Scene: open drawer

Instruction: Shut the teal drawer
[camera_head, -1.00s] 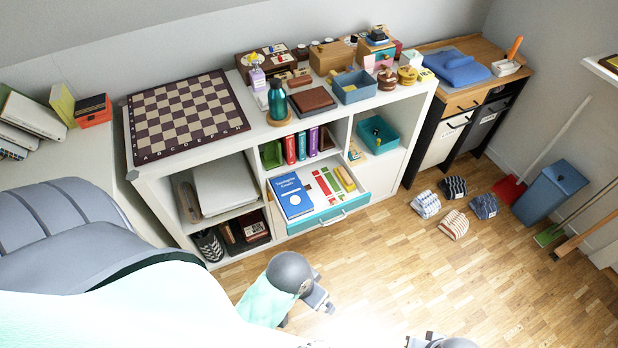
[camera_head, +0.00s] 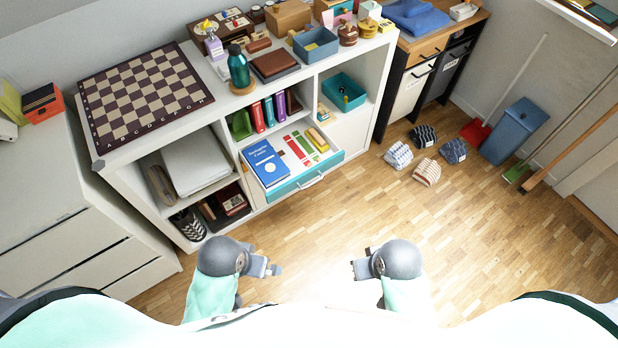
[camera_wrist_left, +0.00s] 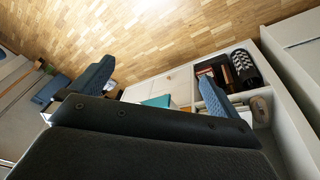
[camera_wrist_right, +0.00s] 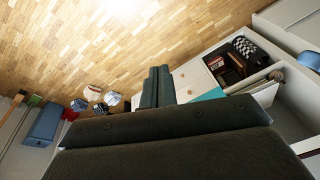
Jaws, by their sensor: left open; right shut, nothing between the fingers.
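The teal drawer (camera_head: 320,175) stands pulled out from the lower middle of the white shelf unit in the head view. Its pale handle (camera_head: 311,179) faces the floor in front. A blue book (camera_head: 265,163) and red, green and yellow items lie in it. My left gripper (camera_head: 277,270) is low in front of the shelf, apart from the drawer; its fingers are spread wide in the left wrist view (camera_wrist_left: 160,85). My right gripper (camera_head: 355,268) is to its right, also apart from the drawer; its fingers are together and empty in the right wrist view (camera_wrist_right: 157,85).
The white shelf unit (camera_head: 120,172) has a chessboard (camera_head: 145,95) on top. A teal bin (camera_head: 343,92) sits in a compartment right of the drawer. The floor before the drawer is clear.

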